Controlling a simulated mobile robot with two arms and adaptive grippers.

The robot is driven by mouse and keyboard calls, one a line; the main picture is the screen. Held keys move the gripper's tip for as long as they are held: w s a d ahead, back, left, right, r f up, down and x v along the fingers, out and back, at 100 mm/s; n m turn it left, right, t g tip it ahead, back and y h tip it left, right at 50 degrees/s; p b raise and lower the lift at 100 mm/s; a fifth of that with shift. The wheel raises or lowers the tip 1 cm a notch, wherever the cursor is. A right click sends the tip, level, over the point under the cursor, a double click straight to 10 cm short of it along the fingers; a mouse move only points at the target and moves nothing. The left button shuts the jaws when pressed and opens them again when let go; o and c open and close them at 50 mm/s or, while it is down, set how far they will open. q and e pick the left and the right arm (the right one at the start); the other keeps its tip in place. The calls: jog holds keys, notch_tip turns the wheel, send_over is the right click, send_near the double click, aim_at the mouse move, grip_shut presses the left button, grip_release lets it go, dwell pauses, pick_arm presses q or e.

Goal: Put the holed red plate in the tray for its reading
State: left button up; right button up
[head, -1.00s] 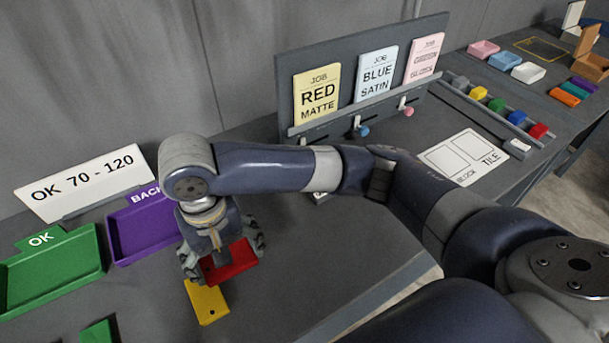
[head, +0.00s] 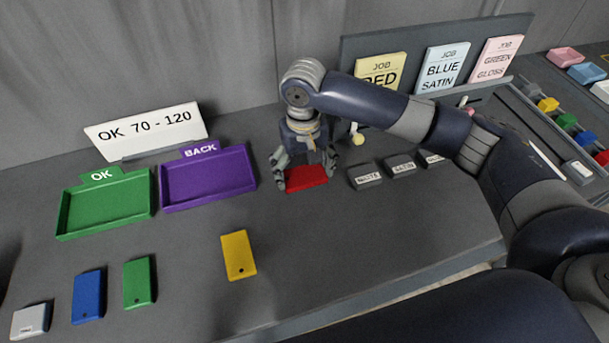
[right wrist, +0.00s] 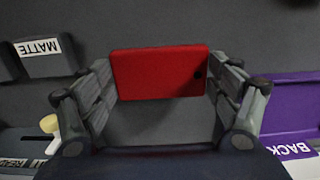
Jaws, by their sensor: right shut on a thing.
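The red plate (head: 306,179) is held in my right gripper (head: 306,172), to the right of the purple tray. In the right wrist view the red plate (right wrist: 160,74) sits between the two fingers of the gripper (right wrist: 160,95), with a dark hole near its right end. The green tray (head: 62,216) labelled OK and the purple tray (head: 164,192) labelled BACK stand side by side, both empty. A white sign (head: 147,129) behind them reads OK 70 - 120. My left gripper is not in view.
A yellow plate (head: 239,256), a green plate (head: 139,282), a blue plate (head: 88,296) and a small grey-white device (head: 31,322) lie in front of the trays. Dark blocks, one labelled MATTE (head: 365,177), stand right of the gripper, below the job card board (head: 350,56).

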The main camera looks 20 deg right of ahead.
aim_at(304, 174)
jog(key=shift+f+p, duration=0.45)
jog(key=shift+f, duration=1.3)
jog(key=shift+f, duration=0.1)
jog(key=o, duration=1.1)
